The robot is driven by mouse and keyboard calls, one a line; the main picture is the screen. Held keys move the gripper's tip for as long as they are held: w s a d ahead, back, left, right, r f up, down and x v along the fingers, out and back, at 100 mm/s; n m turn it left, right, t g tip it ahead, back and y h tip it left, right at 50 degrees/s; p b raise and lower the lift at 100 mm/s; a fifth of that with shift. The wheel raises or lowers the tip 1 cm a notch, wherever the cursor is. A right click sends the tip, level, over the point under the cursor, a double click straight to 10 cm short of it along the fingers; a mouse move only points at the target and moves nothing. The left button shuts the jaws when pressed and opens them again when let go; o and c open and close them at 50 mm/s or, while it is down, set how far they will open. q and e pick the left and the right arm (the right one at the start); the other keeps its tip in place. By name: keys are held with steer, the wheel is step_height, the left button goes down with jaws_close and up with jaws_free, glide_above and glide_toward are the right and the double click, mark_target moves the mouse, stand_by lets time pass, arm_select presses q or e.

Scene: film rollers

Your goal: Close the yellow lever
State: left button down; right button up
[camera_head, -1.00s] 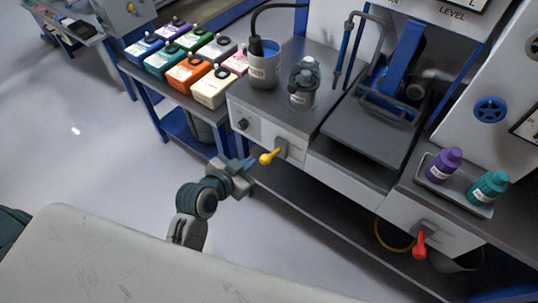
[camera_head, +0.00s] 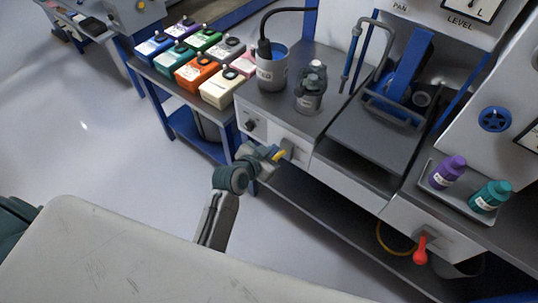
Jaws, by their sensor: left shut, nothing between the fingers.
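The yellow lever (camera_head: 279,155) sits on a grey mount (camera_head: 288,148) on the front panel of the grey machine. Only part of the lever shows, because my left gripper (camera_head: 273,152) is right at it and covers some of it. The gripper is shut with nothing held; whether it touches the lever is hard to tell. My left arm reaches up from the lower part of the picture to the panel. My right gripper is not in view.
A red lever (camera_head: 421,250) hangs on the right front panel. A beaker (camera_head: 272,70) and a grey-capped bottle (camera_head: 310,90) stand on the machine top. Coloured boxes (camera_head: 196,73) fill the left bench.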

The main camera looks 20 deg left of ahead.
mark_target(276, 157)
arm_select(q)
steer(key=shift+a+f, duration=0.25)
steer(key=shift+f, duration=0.8)
steer(key=shift+a+f, duration=0.2)
steer(key=shift+f, duration=0.8)
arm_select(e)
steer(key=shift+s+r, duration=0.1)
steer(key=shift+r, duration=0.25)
arm_select(q)
steer(key=shift+f, duration=0.1)
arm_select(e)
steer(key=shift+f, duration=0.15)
arm_select(q)
steer(key=shift+f+b, duration=0.25)
steer(key=shift+b, duration=0.3)
steer(key=shift+s+r+b, duration=0.1)
steer(key=shift+s+b, duration=0.1)
steer(key=shift+b, duration=0.1)
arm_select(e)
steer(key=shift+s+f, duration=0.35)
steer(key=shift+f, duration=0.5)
